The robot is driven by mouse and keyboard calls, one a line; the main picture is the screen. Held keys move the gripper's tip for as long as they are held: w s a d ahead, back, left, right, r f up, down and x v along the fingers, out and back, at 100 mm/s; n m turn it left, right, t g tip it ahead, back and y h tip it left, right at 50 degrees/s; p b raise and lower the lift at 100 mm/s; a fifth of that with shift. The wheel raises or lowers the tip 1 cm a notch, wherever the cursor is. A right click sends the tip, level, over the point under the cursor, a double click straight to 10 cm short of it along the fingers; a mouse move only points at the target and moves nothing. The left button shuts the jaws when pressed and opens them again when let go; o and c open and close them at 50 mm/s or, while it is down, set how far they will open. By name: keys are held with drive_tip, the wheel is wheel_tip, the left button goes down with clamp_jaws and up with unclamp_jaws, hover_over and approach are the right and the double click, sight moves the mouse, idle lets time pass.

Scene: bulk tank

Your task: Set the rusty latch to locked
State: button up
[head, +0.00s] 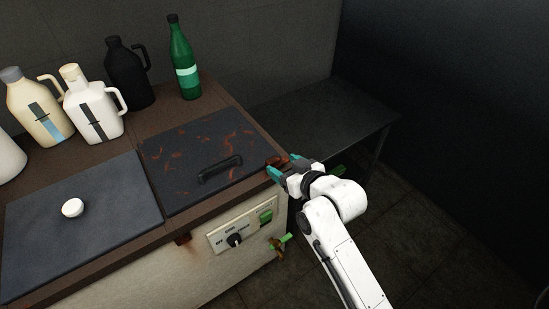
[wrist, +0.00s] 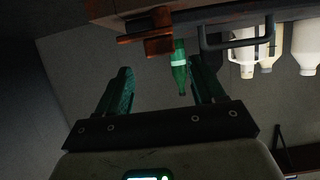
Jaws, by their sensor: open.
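The rusty latch (head: 274,162) is a small red-brown piece at the right edge of the rust-streaked dark lid (head: 196,148). In the wrist view the latch (wrist: 148,43) shows at the tank's edge, above and beyond my fingertips. My gripper (head: 285,165) is at the tank's right edge, right beside the latch, with its teal fingers apart. In the wrist view my gripper (wrist: 164,75) is open, with nothing held between the fingers. The fingers partly cover the latch in the head view, and I cannot tell its setting.
A black handle (head: 219,169) stands on the rusty lid. A green bottle (head: 184,58) and several jugs (head: 92,103) stand along the back. A control panel (head: 241,229) and brass tap (head: 278,242) are on the front. A low dark table (head: 325,127) stands behind my gripper.

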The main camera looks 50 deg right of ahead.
sight(273, 160)
drive_tip(key=shift+x, duration=3.2)
drive_tip(key=shift+a, duration=0.15)
drive_tip(key=shift+c, duration=0.5)
drive_tip(key=c, duration=0.9)
drive_tip(key=shift+o, duration=0.2)
